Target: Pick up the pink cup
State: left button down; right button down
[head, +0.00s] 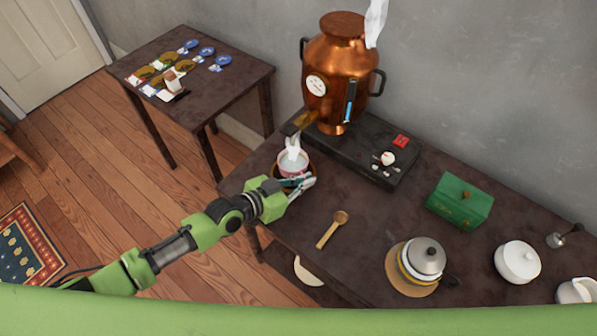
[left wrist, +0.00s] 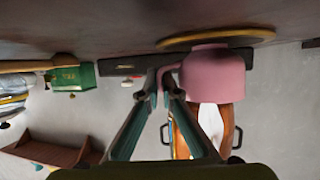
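The pink cup (head: 293,163) stands upright on a brown saucer (head: 280,178) at the left end of the long dark table, with white steam-like wisps above it. The cup (left wrist: 213,75) also shows in the upside-down left wrist view, close to the fingers, its base at the saucer's rim (left wrist: 215,38). My left gripper (head: 303,182) is at the cup's near right side. In the left wrist view its fingertips (left wrist: 161,82) are close together around the pink handle, which is partly hidden between them. My right gripper is not in view.
A copper samovar (head: 336,75) on a black tray (head: 345,148) stands behind the cup. A wooden spoon (head: 332,229), green box (head: 460,202), small teapot (head: 425,257) and white sugar bowl (head: 517,262) are to the right. A side table (head: 222,88) stands at the back left.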

pick_arm(q)
jog(key=shift+r, duration=0.1)
jog(key=shift+r, duration=1.7)
jog(key=s+a+b, duration=0.1)
jog(key=s+a, duration=0.3)
jog(key=a, duration=0.1)
jog(key=s+a+b, duration=0.1)
jog(key=s+a, duration=0.4)
jog(key=shift+s+a+f, duration=0.1)
jog(key=shift+s+f, duration=0.05)
jog(key=shift+s+a+b, duration=0.4)
jog(key=shift+s+a, duration=0.95)
jog(key=shift+a, duration=0.1)
